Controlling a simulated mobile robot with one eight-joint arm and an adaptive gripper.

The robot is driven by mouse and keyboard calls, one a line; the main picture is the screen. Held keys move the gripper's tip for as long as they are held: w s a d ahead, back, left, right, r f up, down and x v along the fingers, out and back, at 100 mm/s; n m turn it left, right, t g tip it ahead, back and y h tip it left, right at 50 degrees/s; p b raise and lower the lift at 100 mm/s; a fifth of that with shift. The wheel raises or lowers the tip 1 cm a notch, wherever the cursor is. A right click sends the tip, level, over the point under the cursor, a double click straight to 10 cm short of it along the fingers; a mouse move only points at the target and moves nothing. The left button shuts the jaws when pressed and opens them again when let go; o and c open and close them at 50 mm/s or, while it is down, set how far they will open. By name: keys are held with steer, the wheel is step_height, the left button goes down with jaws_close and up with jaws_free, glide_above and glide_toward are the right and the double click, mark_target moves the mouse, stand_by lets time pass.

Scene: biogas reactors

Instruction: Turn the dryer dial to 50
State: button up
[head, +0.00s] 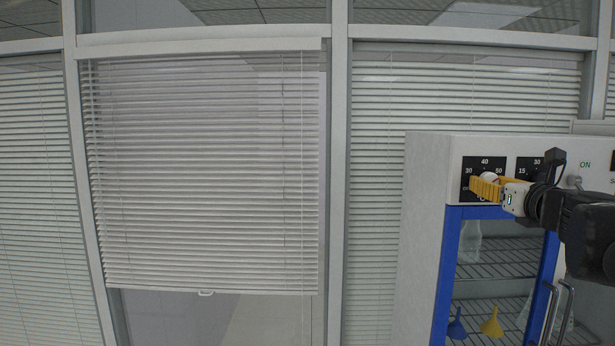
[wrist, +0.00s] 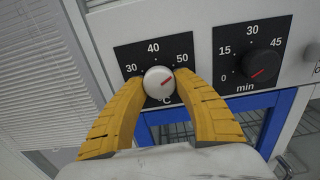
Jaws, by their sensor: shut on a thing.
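The dryer's white temperature dial (wrist: 158,82) sits on a black plate marked 30, 40, 50 and °C. In the head view, my gripper (head: 486,187) reaches the dial from the right. Its fingers hide much of the dial there.
A black minute dial (wrist: 261,65) on its own plate is right of the temperature dial. Below the panel, the blue-framed dryer door (head: 446,262) shows shelves with funnels inside. Door handles (head: 556,312) stand out at lower right. Window blinds (head: 205,170) are on the left.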

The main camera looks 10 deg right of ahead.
steer(key=o, duration=1.2)
steer(key=shift+w, duration=0.1)
steer(key=v, duration=0.7)
steer(key=shift+s, duration=0.3)
